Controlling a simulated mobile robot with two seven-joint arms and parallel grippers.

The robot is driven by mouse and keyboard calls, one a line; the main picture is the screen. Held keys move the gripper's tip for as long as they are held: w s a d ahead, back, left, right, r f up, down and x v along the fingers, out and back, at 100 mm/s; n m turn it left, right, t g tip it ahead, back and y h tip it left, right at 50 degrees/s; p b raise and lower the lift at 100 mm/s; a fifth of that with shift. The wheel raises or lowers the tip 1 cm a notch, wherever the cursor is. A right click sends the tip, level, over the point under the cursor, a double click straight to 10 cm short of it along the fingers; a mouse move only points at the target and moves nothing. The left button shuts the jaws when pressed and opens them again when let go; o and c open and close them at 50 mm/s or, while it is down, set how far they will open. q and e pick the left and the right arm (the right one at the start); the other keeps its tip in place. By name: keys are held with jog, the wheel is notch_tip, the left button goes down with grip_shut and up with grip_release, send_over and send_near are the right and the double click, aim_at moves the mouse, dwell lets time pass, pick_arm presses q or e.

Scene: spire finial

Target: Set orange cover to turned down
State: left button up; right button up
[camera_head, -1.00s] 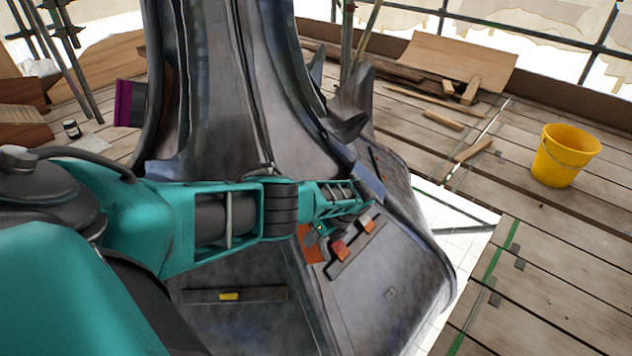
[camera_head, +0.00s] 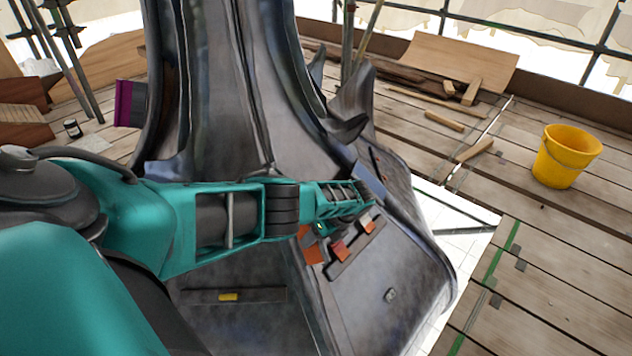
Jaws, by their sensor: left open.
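Several orange pieces show on the sloped dark metal base of the spire. The leftmost orange cover (camera_head: 315,253) lies just below my left forearm's end and is partly hidden by it. Two smaller orange tabs, one in the middle (camera_head: 341,252) and one at right (camera_head: 368,226), sit on a dark strip (camera_head: 350,245). My left gripper (camera_head: 368,203) is open, close above the right tab. Its fingers are small and blend into the dark metal, so I cannot tell if they touch anything. My right gripper is not in view.
The dark spire (camera_head: 245,90) rises behind my left arm. A lower panel carries a yellow piece (camera_head: 229,297). A yellow bucket (camera_head: 566,156) stands on the planks at right, and loose wood (camera_head: 445,120) lies behind. A gap in the deck shows beside the base.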

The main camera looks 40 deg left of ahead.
pick_arm(q)
jog(key=shift+d+r, duration=0.1)
jog(key=shift+r, duration=0.15)
jog(key=p+v, duration=0.6)
jog(key=v, duration=0.6)
jog(key=shift+r, duration=0.2)
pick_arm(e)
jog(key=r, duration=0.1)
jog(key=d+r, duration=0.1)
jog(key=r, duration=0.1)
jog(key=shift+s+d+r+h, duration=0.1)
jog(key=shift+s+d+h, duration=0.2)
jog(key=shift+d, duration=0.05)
pick_arm(q)
jog(key=shift+w, duration=0.1)
jog(key=shift+c, duration=0.2)
